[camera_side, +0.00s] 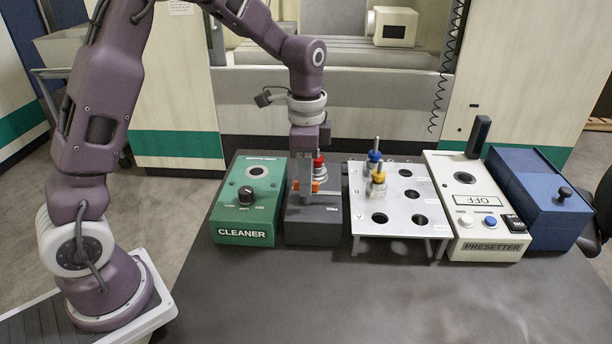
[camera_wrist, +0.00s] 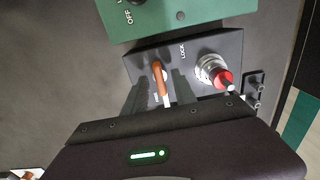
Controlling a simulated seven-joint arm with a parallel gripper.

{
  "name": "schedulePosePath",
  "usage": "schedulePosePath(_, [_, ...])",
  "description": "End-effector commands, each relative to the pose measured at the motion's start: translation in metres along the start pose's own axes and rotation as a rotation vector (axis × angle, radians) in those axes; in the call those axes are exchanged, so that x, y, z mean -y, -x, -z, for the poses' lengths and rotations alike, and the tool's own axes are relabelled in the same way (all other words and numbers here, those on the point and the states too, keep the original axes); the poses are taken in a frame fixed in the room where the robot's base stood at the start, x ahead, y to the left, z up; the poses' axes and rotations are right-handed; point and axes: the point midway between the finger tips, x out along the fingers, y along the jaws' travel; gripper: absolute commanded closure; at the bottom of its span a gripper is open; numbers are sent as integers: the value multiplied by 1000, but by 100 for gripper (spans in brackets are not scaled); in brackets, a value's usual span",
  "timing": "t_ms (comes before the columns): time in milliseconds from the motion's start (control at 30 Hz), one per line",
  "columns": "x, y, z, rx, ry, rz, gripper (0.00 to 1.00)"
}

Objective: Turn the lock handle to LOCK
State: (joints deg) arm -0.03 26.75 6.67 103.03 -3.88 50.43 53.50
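The orange lock handle (camera_wrist: 160,78) sits on a dark grey box (camera_wrist: 138,59) marked LOCK in the wrist view. It points away from that label, toward the word at the box's near edge. My gripper (camera_wrist: 161,76) is open, with one finger on each side of the handle and small gaps between. In the side view, my gripper (camera_side: 304,187) reaches down over the box (camera_side: 312,229) and partly hides the orange handle (camera_side: 316,186). A silver tool holder with a red collar (camera_wrist: 223,79) stands in the box beside the handle; the red collar (camera_side: 319,162) also shows in the side view.
The green CLEANER box (camera_side: 246,214) adjoins the left side. On the right stand a metal rack (camera_side: 400,228) with blue and yellow holders, the white PRESETTER (camera_side: 488,235) and a blue box (camera_side: 535,200). The table front (camera_side: 400,295) is clear.

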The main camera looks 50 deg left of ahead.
Motion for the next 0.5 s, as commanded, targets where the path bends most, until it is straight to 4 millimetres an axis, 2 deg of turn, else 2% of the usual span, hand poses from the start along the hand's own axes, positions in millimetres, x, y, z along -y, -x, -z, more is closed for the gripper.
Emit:
schedulePosePath(33, [0, 0, 0, 0, 0, 0, 77])
schedulePosePath(133, [0, 0, 0, 0, 0, 0, 97])
schedulePosePath(167, [0, 0, 0, 0, 0, 0, 100])
schedulePosePath(500, [0, 1, 0, 0, 15, 0, 100])
